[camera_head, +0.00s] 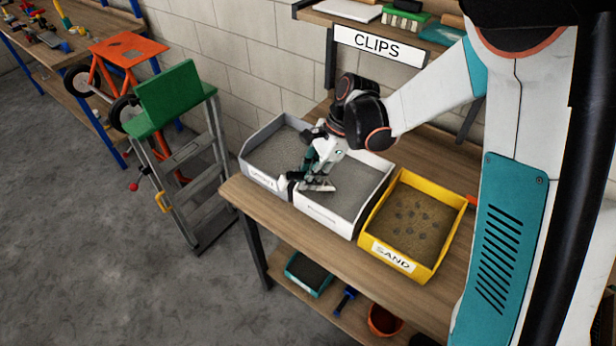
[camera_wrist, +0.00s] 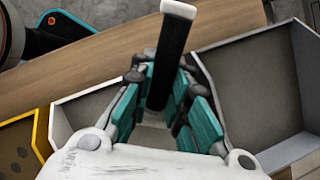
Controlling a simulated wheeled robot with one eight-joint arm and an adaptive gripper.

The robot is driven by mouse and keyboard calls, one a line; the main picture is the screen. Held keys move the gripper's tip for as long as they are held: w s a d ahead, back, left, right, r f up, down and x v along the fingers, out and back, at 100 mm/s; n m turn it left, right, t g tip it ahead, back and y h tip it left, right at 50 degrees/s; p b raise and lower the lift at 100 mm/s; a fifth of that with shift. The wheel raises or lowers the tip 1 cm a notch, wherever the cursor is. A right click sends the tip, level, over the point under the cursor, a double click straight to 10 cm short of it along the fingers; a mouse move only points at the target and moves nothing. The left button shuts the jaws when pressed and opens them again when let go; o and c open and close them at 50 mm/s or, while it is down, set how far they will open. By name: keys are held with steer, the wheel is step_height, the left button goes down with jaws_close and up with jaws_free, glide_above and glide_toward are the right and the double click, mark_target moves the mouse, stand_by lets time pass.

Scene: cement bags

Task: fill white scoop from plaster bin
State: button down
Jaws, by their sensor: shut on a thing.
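My gripper (camera_head: 306,176) is shut on the white scoop (camera_head: 320,187), low over the front left part of the middle white bin (camera_head: 330,219), near the wall shared with the left grey-white bin (camera_head: 262,181). Both bins hold grey powder; their labels are too small to read surely, so I cannot tell which is plaster. In the wrist view the scoop's black handle with a white end (camera_wrist: 172,60) stands between my teal-padded fingers. The scoop's bowl is mostly hidden, and I cannot tell whether it holds powder or touches it.
A yellow bin labelled SAND (camera_head: 424,266) stands right of the white bin on the wooden bench (camera_head: 300,240). A shelf with a CLIPS sign (camera_head: 378,45) hangs behind. A green-topped stepladder (camera_head: 180,120) stands left. An orange pot (camera_head: 384,320) sits on the lower shelf.

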steer(key=shift+w+d+f+b, duration=0.1)
steer(key=shift+w+d+b, duration=0.15)
steer(key=shift+d+b, duration=0.4)
steer(key=shift+w+d+f+b, duration=0.1)
steer(key=shift+w+d+b, duration=0.1)
steer(key=shift+d+b, duration=0.45)
stand_by(3.9)
steer(key=shift+a+r, duration=0.1)
steer(key=shift+r+t+h+p, duration=0.5)
steer(key=shift+r+h+p, duration=0.8)
steer(key=shift+r+p, duration=0.9)
step_height(320, 180, up, 8)
steer(key=s+a+h+p, duration=0.1)
steer(key=a+h+p, duration=0.1)
steer(key=p, duration=0.3)
steer(key=shift+a+r+t, duration=0.25)
steer(key=shift+a+t, duration=0.15)
